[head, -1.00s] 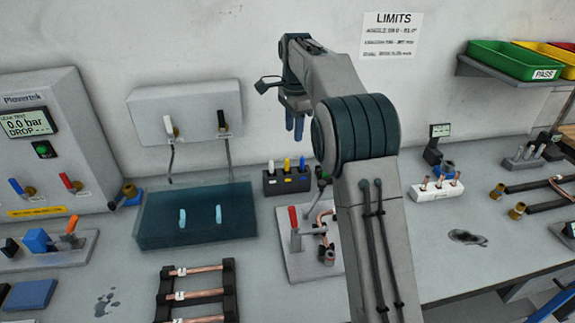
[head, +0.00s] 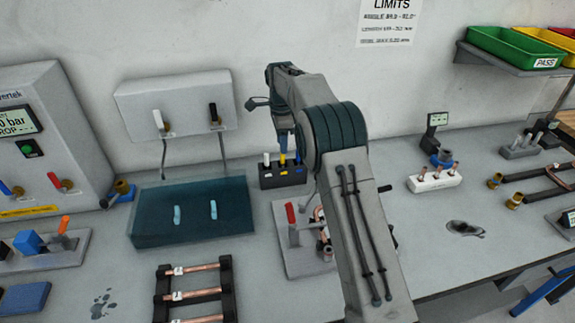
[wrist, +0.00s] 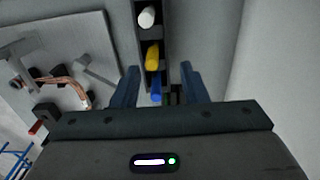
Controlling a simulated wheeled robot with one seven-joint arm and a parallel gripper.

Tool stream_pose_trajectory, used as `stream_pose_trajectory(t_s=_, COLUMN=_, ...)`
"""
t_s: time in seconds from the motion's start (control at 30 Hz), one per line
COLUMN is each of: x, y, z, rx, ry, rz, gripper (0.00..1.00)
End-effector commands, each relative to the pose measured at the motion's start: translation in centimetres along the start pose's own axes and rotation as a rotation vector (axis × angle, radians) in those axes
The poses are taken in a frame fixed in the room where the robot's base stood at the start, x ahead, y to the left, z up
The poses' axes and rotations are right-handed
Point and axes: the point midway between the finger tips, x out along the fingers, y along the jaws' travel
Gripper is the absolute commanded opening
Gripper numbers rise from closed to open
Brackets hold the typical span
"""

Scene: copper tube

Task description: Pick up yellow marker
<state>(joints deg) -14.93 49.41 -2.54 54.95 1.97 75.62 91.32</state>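The yellow marker (head: 283,160) stands in a black holder (head: 270,182) at the back of the bench, between a white marker (head: 266,160) and a blue marker (head: 297,158). In the wrist view the yellow marker (wrist: 152,56) is in the middle of the row, with the white marker (wrist: 147,16) beyond it and the blue marker (wrist: 156,90) closer to me. My gripper (wrist: 160,82) is open, its blue fingers apart on either side of the row near the blue marker. No marker is visibly gripped. In the head view, my arm partly hides the gripper.
A clamp fixture with a red handle (head: 291,213) and copper tube stands just in front of the holder. A dark teal tank (head: 160,228) lies to the left. The wall is close behind the holder. A white block (head: 435,181) stands to the right.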

Motion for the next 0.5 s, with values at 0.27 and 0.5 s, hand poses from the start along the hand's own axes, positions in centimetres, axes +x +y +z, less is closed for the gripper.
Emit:
stream_pose_trajectory(t_s=0.27, x=2.5, y=0.7, z=0.1, rx=0.000, ry=-0.001, rz=0.005, gripper=0.40)
stream_pose_trajectory(t_s=0.5, x=5.1, y=0.7, z=0.1, rx=0.000, ry=0.000, rz=0.000, gripper=0.40)
